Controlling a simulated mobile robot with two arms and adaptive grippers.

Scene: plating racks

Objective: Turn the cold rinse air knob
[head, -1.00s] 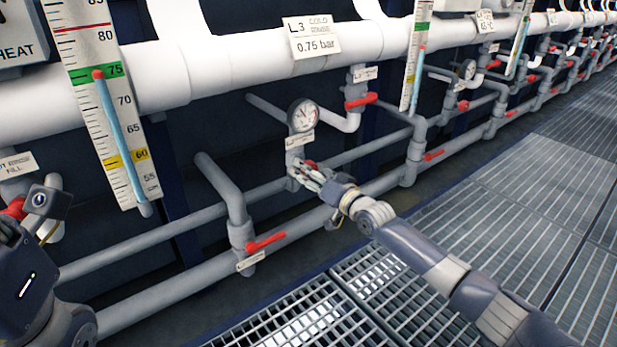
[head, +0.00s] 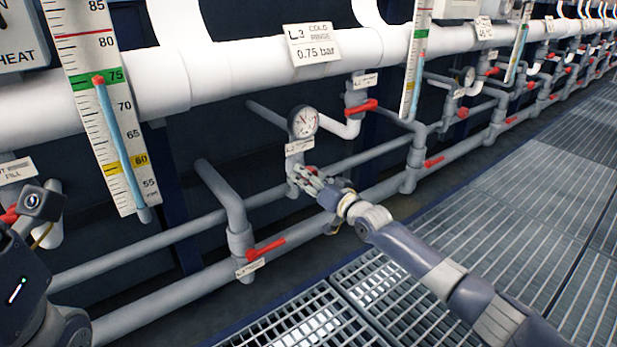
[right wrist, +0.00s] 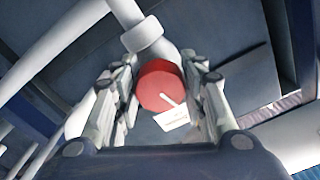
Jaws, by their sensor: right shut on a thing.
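The cold rinse air knob (right wrist: 159,86) is a round red knob with a white pointer line, on a grey pipe fitting in the right wrist view. The line slants down to the right. My right gripper (head: 306,178) is shut on the knob, with fingers on both sides of it. In the head view the fingers mostly hide the knob. A round pressure gauge (head: 303,122) sits just above, with a small label (head: 299,146) under it. The sign (head: 312,43) above reads L3 cold rinse, 0.75 bar. My left gripper's fingers are not in view.
Grey pipes run behind and below my right gripper. A red valve lever (head: 266,249) is to the lower left and another red lever (head: 362,106) to the upper right. A tall thermometer scale (head: 100,105) stands at left. The grated floor (head: 480,225) is clear.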

